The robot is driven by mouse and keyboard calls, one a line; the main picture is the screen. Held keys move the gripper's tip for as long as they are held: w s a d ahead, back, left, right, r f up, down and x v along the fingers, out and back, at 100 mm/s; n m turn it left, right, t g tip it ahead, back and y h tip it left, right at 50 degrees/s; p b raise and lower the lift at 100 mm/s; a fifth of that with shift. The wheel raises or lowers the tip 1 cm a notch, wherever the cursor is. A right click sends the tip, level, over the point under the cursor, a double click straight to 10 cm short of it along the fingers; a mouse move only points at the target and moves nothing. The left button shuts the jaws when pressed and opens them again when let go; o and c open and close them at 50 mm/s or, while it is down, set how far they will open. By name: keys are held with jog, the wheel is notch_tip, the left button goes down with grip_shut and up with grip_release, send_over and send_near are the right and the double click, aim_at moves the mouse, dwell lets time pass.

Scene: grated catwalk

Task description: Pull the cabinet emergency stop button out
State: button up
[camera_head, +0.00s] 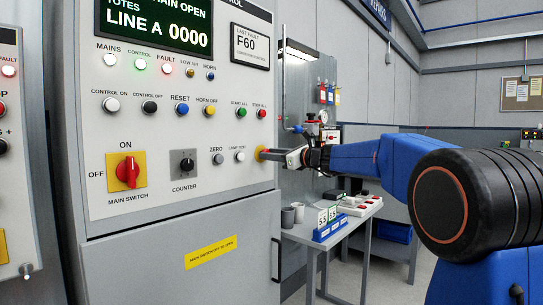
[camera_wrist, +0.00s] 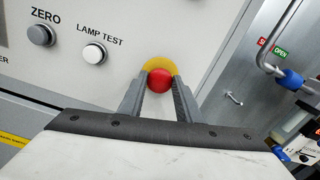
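The emergency stop button is a round red mushroom head (camera_wrist: 160,80) in front of a yellow disc (camera_wrist: 161,64) on the grey cabinet panel (camera_head: 225,190). In the head view the yellow disc (camera_head: 261,153) shows at the panel's right edge, and my gripper covers most of the button. My gripper (camera_wrist: 160,84) reaches in from the right. In the wrist view its two grey fingers lie along the left and right sides of the red head, with no clear gap. It looks shut on the button. How far the button stands out cannot be told.
A lamp test button (camera_wrist: 94,54) and zero button (camera_wrist: 41,35) sit left of the stop. The red main switch (camera_head: 127,171) is further left. A cabinet door handle (camera_head: 276,260) is below. A side table (camera_head: 330,234) with cups and small items stands behind, to the right.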

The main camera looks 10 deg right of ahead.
jog(key=shift+v, duration=0.8)
jog(key=o, duration=1)
jog(key=shift+o, duration=0.2)
jog(key=v, duration=1.7)
jog(key=shift+s, duration=0.2)
jog(key=shift+d, duration=0.1)
